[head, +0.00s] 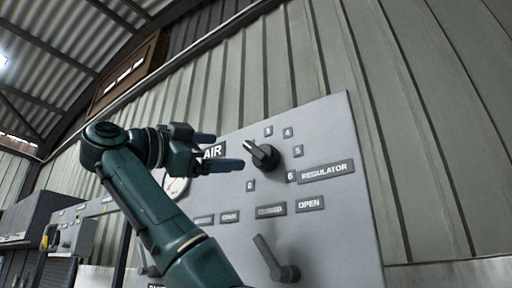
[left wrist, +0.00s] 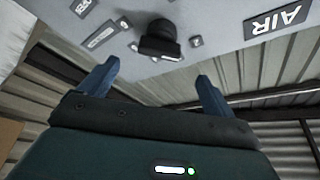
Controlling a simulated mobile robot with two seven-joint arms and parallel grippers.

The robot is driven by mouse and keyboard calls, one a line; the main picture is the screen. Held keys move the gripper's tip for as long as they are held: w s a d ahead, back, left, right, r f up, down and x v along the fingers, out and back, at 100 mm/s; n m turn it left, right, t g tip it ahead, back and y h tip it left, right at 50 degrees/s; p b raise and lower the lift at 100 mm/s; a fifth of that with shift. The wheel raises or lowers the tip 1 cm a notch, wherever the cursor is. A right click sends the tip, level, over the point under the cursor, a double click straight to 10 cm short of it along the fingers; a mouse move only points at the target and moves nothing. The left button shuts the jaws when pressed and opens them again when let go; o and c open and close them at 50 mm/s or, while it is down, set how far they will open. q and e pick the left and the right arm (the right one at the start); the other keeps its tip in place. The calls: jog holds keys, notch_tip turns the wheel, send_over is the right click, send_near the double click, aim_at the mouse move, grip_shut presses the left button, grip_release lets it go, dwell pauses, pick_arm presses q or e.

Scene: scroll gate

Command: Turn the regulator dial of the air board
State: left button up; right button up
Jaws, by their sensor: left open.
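The regulator dial (head: 263,156) is a black knob on the grey air board (head: 338,236), with small number plates around it and a white mark at its upper left. In the left wrist view the dial (left wrist: 160,40) shows as a dark knob beyond the fingers, near the middle top. My left gripper (head: 224,151) is open, with two blue fingers pointing right toward the dial. The fingers look apart from the dial in the head view. In the left wrist view the open fingers (left wrist: 158,85) have nothing between them. My right gripper is not in view.
A lever (head: 275,262) sits low on the board, below the OPEN label (head: 309,204). A round gauge (head: 177,187) is partly hidden behind my left arm. A corrugated wall (head: 400,110) stands behind the board. Grey equipment (head: 70,232) is at the lower left.

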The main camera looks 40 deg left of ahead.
aim_at(251, 153)
pick_arm(q)
jog(key=p+x, duration=0.3)
jog(key=x, duration=0.5)
jog(key=shift+w+r, duration=0.1)
jog(key=shift+r, duration=0.05)
jog(key=shift+w+d, duration=0.15)
jog(key=shift+w, duration=0.5)
jog(key=shift+c, duration=0.3)
jog(key=c, duration=0.9)
